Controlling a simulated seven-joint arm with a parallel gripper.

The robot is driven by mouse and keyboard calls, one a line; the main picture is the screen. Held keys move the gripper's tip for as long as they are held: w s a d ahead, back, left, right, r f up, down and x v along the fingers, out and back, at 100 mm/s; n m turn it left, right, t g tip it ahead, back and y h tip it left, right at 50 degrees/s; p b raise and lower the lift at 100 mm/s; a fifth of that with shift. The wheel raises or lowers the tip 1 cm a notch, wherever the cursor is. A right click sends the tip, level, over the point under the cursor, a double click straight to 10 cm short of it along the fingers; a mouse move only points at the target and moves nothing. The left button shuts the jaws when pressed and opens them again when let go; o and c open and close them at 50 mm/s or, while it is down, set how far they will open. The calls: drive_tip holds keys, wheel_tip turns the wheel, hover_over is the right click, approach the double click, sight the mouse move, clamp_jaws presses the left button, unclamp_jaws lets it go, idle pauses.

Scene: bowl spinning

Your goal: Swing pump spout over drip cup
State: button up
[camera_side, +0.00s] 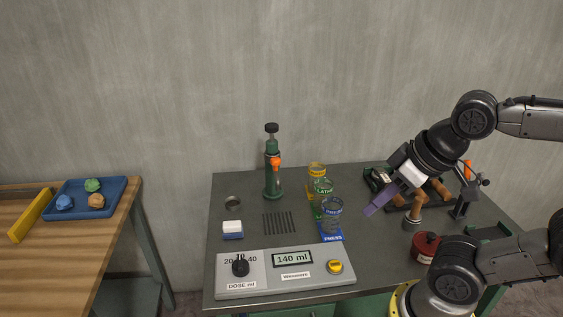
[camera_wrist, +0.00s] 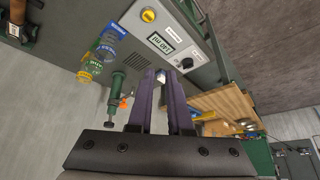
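The green pump (camera_side: 272,182) stands upright at the back of the grey bench, with a dark knob on top. Its orange spout (camera_side: 276,162) sits near the top and seems to face the front, not the small metal cup. My gripper (camera_side: 370,212) is above the right side of the bench, well right of the pump, with purple fingers. In the wrist view the fingers (camera_wrist: 160,78) are apart and empty. The pump (camera_wrist: 115,92) and spout (camera_wrist: 125,103) show left of them.
Labelled clear jars (camera_side: 320,190) stand right of the pump, by the blue PRESS pad (camera_side: 332,238). The dosing panel (camera_side: 285,272) is at the front. A blue tray (camera_side: 75,210) is on the left table.

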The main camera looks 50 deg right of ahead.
drive_tip(key=shift+a+r+m, duration=0.15)
drive_tip(key=shift+a+m, duration=0.1)
drive_tip(key=shift+m, duration=0.35)
clamp_jaws()
drive_tip(key=w+r+m+y, duration=0.2)
drive_tip(key=w+r+m, duration=0.1)
drive_tip(key=w+m, duration=0.45)
drive_tip(key=w+r+m+y, duration=0.2)
drive_tip(key=w+r+m, duration=0.2)
drive_tip(key=w+m, duration=0.4)
drive_tip(key=w+d+f+m+y, duration=0.1)
drive_tip(key=w+d+m, duration=0.25)
drive_tip(key=d, duration=0.25)
drive_tip(key=w+d+f+m, duration=0.1)
drive_tip(key=w+d+m, duration=0.2)
drive_tip(key=d+m, duration=0.25)
drive_tip(key=d+f+m, duration=0.1)
drive_tip(key=d+f, duration=0.1)
drive_tip(key=d, duration=0.3)
drive_tip(key=d+f+m+t, duration=0.1)
drive_tip(key=d+f, duration=0.2)
drive_tip(key=d, duration=0.3)
drive_tip(key=shift+s+f, duration=0.2)
drive_tip(key=shift+f, duration=0.1)
drive_tip(key=shift+a+f+m, duration=0.1)
drive_tip(key=shift+a+m, duration=0.05)
drive_tip(key=shift+m, duration=0.1)
